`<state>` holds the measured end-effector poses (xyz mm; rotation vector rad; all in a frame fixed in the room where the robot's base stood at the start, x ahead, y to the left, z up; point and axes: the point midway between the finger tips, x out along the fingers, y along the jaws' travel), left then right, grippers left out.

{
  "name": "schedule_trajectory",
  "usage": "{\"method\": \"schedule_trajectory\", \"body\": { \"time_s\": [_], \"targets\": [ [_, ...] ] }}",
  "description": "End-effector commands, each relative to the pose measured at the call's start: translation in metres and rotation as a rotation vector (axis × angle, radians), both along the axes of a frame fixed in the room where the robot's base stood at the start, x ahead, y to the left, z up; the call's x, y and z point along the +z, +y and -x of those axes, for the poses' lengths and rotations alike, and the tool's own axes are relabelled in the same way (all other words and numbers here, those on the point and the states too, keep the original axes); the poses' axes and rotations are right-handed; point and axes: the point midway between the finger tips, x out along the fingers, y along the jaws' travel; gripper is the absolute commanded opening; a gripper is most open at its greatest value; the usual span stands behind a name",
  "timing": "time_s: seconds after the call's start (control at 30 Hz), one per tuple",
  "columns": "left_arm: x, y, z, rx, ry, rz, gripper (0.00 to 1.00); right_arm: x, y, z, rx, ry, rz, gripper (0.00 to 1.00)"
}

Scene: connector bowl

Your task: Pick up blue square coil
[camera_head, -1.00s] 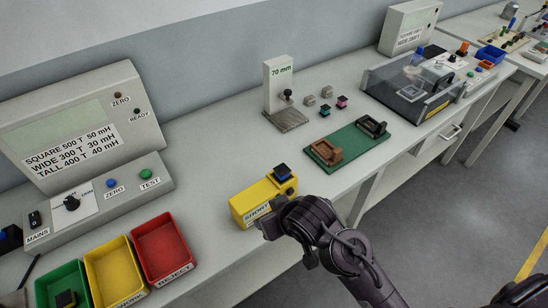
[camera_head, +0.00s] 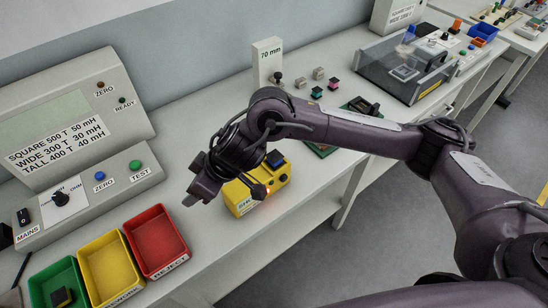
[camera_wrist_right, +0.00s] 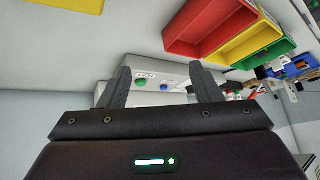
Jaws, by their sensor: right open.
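A dark blue square coil (camera_head: 276,158) sits on top of the yellow block (camera_head: 240,200) at the bench's front edge. My right gripper (camera_head: 196,180) is open and empty, raised to the left of the yellow block and pointing toward the meter box. Its wrist partly covers the block in the head view. In the right wrist view the two fingers of my right gripper (camera_wrist_right: 163,88) stand apart with nothing between them; the blue coil is not seen there. My left gripper is not in view.
Red (camera_head: 155,242), yellow (camera_head: 110,270) and green bins stand at front left; the green one holds a small dark part. The meter box (camera_head: 75,120) stands behind them. A 70 mm gauge (camera_head: 267,60), small coils and a clear-lidded box (camera_head: 405,70) lie further right.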

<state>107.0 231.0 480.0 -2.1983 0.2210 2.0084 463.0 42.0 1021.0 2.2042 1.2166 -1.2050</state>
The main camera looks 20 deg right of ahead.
Motion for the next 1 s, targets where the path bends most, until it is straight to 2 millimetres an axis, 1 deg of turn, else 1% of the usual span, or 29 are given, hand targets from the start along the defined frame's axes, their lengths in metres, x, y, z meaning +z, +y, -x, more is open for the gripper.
{"method": "schedule_trajectory", "body": {
  "time_s": [0.03,0.07,0.1,0.13,0.17,0.2,0.3,0.4,0.5,0.57,0.7,0.87,1.0],
  "targets": [
    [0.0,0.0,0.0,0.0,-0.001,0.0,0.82,0.001,-0.026,-0.014,-0.043,0.031,0.067,0.58],
    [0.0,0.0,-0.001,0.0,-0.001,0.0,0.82,0.0,-0.041,-0.019,-0.075,0.06,0.104,0.58],
    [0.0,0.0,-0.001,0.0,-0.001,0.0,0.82,0.001,-0.063,-0.026,-0.125,0.099,0.151,0.58],
    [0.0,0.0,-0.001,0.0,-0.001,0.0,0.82,0.002,-0.079,-0.03,-0.164,0.128,0.184,0.58],
    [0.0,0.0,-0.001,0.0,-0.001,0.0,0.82,0.004,-0.095,-0.034,-0.207,0.154,0.215,0.58],
    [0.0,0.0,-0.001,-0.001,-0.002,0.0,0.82,0.008,-0.114,-0.039,-0.265,0.186,0.251,0.58],
    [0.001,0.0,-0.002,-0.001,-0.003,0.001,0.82,0.02,-0.156,-0.046,-0.399,0.25,0.318,0.58],
    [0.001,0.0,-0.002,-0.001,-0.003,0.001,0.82,0.029,-0.181,-0.049,-0.492,0.291,0.353,0.58],
    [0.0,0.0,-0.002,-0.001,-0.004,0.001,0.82,0.031,-0.193,-0.05,-0.537,0.312,0.369,0.58],
    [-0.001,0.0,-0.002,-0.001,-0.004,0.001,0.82,0.027,-0.194,-0.05,-0.545,0.318,0.372,0.58],
    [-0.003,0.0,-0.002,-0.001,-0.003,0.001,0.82,0.011,-0.193,-0.052,-0.544,0.32,0.371,0.58],
    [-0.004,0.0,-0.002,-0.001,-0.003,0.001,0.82,-0.004,-0.193,-0.054,-0.544,0.318,0.37,0.58],
    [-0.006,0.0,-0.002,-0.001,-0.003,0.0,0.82,-0.024,-0.195,-0.058,-0.543,0.319,0.37,0.58]
  ]
}}
